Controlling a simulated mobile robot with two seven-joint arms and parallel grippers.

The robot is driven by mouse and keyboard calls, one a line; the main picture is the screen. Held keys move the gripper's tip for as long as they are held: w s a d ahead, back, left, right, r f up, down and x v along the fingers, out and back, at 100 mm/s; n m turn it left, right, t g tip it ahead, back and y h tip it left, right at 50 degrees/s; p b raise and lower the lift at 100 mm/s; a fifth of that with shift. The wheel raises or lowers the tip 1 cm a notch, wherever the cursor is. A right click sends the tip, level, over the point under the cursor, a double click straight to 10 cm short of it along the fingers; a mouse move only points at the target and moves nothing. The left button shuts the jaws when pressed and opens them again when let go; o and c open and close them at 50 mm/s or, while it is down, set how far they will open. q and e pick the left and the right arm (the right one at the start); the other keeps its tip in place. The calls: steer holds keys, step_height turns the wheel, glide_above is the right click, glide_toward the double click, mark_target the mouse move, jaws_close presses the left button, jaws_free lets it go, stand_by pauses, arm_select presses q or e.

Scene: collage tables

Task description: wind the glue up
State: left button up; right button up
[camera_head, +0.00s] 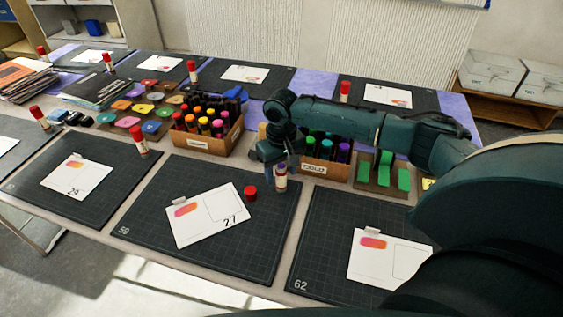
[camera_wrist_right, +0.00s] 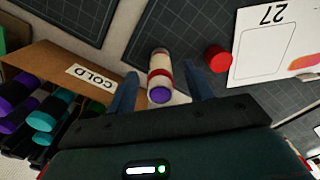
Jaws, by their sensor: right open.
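An uncapped glue stick (camera_head: 280,180) stands on the dark mat numbered 59 (camera_head: 150,232), near its far right corner. In the right wrist view the glue stick (camera_wrist_right: 160,70) has a white body, a red band and a purple end facing the camera. Its red cap (camera_head: 250,193) lies apart on the mat to its left; the cap (camera_wrist_right: 218,58) also shows in the wrist view. My right gripper (camera_head: 279,162) is open above the glue stick. Its fingers (camera_wrist_right: 160,88) are on both sides of the stick, with gaps visible. My left gripper is out of view.
A white card marked 27 (camera_head: 207,232) lies on the same mat. A box labelled COLD (camera_wrist_right: 75,75) with purple and teal markers stands close beside my right gripper. A box of warm-coloured markers (camera_head: 208,143) stands farther left. Other capped glue sticks (camera_head: 139,140) stand around.

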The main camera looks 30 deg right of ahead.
steer(key=c, duration=1)
stand_by(0.3)
